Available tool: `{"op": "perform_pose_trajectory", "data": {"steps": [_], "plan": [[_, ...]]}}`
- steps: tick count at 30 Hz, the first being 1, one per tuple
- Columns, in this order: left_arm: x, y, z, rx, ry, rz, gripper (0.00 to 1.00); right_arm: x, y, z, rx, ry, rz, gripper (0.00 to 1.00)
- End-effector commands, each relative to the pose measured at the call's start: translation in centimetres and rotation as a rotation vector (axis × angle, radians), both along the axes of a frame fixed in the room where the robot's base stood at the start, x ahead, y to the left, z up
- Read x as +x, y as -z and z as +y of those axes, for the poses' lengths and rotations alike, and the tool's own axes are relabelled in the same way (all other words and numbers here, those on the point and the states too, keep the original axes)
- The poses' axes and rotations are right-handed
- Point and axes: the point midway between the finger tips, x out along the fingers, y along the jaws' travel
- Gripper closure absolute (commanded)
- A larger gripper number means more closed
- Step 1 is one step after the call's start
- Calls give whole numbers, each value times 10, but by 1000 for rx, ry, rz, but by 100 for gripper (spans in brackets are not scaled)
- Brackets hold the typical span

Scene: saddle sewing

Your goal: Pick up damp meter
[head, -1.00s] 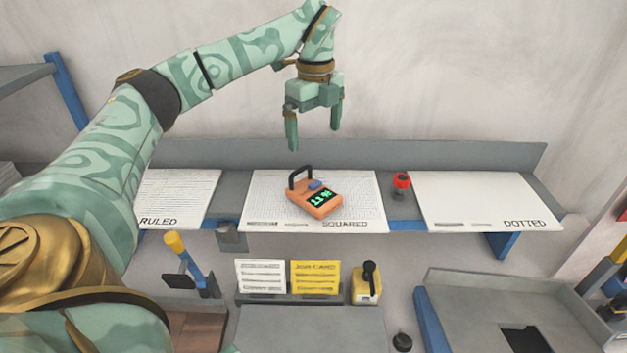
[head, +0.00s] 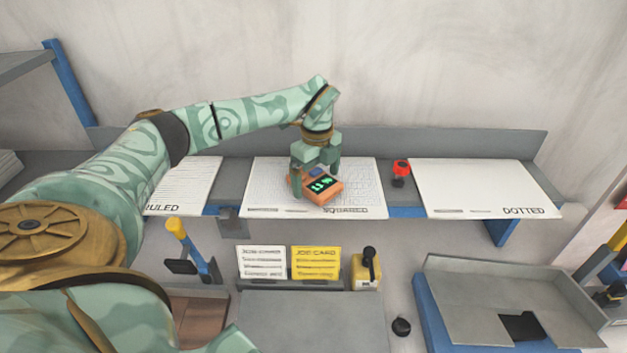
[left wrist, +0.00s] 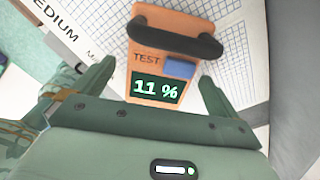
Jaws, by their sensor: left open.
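The damp meter (head: 322,187) is an orange box with a green-lit display, a blue button and a black handle. It lies on the squared sheet (head: 262,190) on the shelf. In the left wrist view the damp meter (left wrist: 158,60) reads 11 % and its black handle (left wrist: 176,36) crosses its top. My left gripper (head: 315,181) is open, pointing down at the meter. In the left wrist view the fingers of my left gripper (left wrist: 155,88) stand on either side of the meter, with gaps showing. The gripper hides the handle in the head view. My right gripper is not in view.
A red-topped object (head: 401,170) stands right of the squared sheet, before the dotted sheet (head: 480,188). The ruled sheet (head: 190,185) is at left. A back panel (head: 450,145) runs behind the shelf. Job cards (head: 316,262) and a yellow block (head: 366,272) sit below.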

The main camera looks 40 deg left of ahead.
Motion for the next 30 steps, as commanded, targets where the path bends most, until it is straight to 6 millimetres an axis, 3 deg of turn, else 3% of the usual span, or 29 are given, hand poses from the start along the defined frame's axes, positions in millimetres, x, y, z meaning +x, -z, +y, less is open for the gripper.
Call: {"op": "perform_pose_trajectory", "data": {"steps": [7, 8, 13, 15, 25, 30], "plan": [[0, 3, 0, 0, -1, -1, 2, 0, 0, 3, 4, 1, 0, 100], [0, 3, 0, 0, -1, -1, 7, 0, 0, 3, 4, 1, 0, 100], [0, 3, 0, 0, 0, -1, 55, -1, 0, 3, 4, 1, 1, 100], [0, 3, 0, 0, 0, -2, 62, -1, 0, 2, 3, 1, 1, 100], [1, -3, 0, 0, 0, -3, 62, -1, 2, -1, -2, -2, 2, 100], [2, -27, 0, 0, 0, -7, 62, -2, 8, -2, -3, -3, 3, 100]]}}
